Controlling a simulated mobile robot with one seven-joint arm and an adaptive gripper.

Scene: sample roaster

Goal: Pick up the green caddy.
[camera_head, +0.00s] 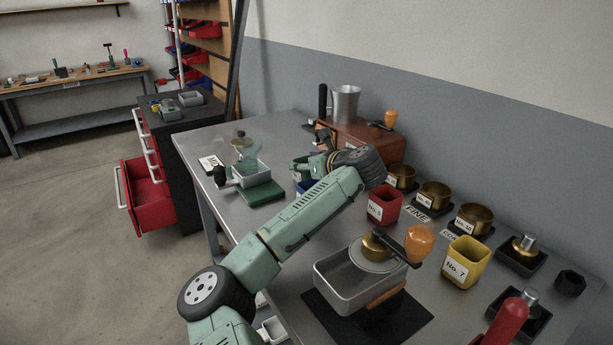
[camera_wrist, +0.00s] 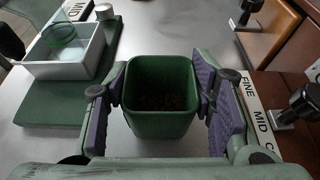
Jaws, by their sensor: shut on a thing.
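The green caddy (camera_wrist: 160,98) is a square, tapered, open-topped cup with dark brown contents, seen from above in the wrist view. My gripper (camera_wrist: 162,88) is shut on it, with a purple pad against its left and right sides. In the head view my gripper (camera_head: 308,170) is at the far part of the metal table, before the wooden box, and the caddy cannot be clearly made out there. I cannot tell whether the caddy's base touches the table.
A green scale with a white tray (camera_wrist: 70,55) stands left of the caddy. A label strip (camera_wrist: 262,118) and wooden boxes (camera_wrist: 272,35) are close on the right. A red caddy (camera_head: 384,205), a yellow caddy (camera_head: 464,263) and brass cups (camera_head: 434,194) stand nearer on the table.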

